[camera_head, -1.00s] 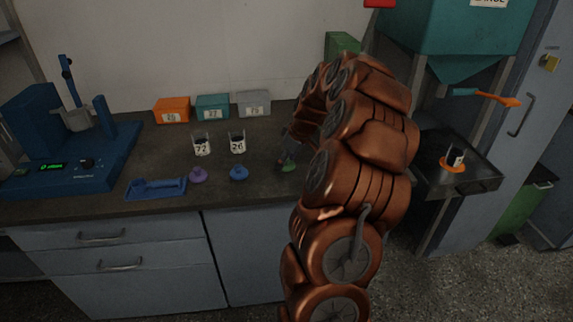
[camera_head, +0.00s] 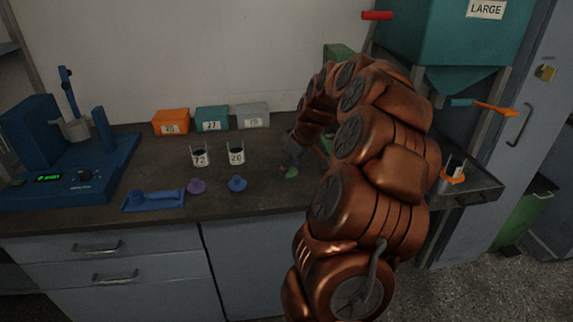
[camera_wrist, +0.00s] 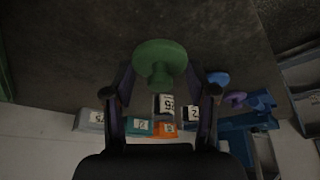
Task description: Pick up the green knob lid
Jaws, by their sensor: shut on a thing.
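In the head view the lid (camera_head: 291,172) shows as a small green patch just under my gripper (camera_head: 291,160), close to the worktop. Whether the lid touches the worktop is hard to tell. My copper arm hides the counter to the right of the gripper.
A purple lid (camera_head: 196,186) and a blue lid (camera_head: 237,184) lie to the left, before two beakers (camera_head: 199,156) (camera_head: 236,154). Orange, teal and grey boxes (camera_head: 252,116) stand along the wall. A blue machine (camera_head: 70,165) and a blue tray (camera_head: 153,200) are further left.

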